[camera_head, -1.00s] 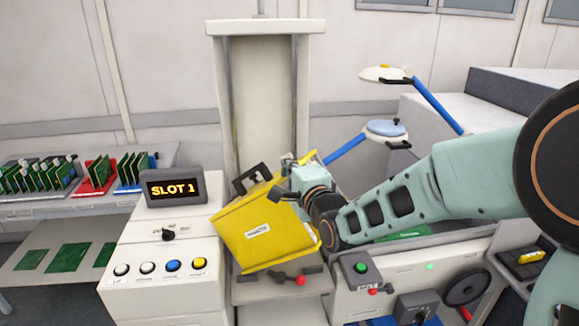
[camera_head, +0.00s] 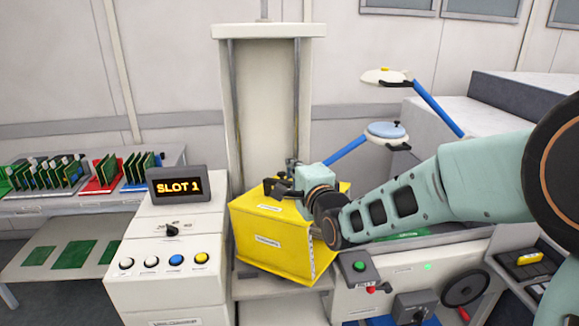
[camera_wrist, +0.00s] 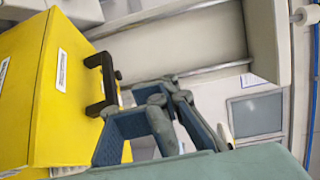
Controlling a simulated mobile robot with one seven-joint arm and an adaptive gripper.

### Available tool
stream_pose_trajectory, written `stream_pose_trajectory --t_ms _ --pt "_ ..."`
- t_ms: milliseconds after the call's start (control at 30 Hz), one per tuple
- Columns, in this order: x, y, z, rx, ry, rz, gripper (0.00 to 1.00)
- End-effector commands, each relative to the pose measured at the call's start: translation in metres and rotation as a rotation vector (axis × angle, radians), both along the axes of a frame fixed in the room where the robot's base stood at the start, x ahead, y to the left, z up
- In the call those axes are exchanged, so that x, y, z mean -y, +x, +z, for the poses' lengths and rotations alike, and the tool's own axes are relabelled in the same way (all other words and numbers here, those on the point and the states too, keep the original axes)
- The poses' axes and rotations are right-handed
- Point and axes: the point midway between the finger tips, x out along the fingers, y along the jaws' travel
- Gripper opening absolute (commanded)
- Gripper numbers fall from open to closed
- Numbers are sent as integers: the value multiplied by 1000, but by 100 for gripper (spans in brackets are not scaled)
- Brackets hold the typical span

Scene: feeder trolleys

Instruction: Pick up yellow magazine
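The yellow magazine (camera_head: 270,238) is a box with white labels, standing tilted and turned in front of the cream column. Its black handle (camera_wrist: 103,84) shows in the wrist view, where the magazine (camera_wrist: 28,90) fills the left side. My gripper (camera_head: 284,188) is at the magazine's top, close to the handle. In the wrist view, my gripper's fingers (camera_wrist: 140,125) overlap the magazine's edge beside the handle. The handle's opening looks empty there. Whether the fingers are closed, or hold the magazine, is unclear.
A control console (camera_head: 172,255) with coloured buttons and a "SLOT 1" display (camera_head: 177,186) stands close left. The cream column (camera_head: 268,110) rises behind. Right are a machine with a green button (camera_head: 360,266) and blue-armed lamps (camera_head: 386,130). Board racks (camera_head: 95,200) stand far left.

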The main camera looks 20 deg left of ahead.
Motion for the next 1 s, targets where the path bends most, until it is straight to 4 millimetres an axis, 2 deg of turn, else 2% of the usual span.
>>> stream_pose_trajectory --t_ms 100,133,833,1000 --pt "0 0 1 2 1 0 0" --pt "0 0 1 2 1 0 3" --pt "0 0 2 3 1 0 80" --pt "0 0 2 3 1 0 80"
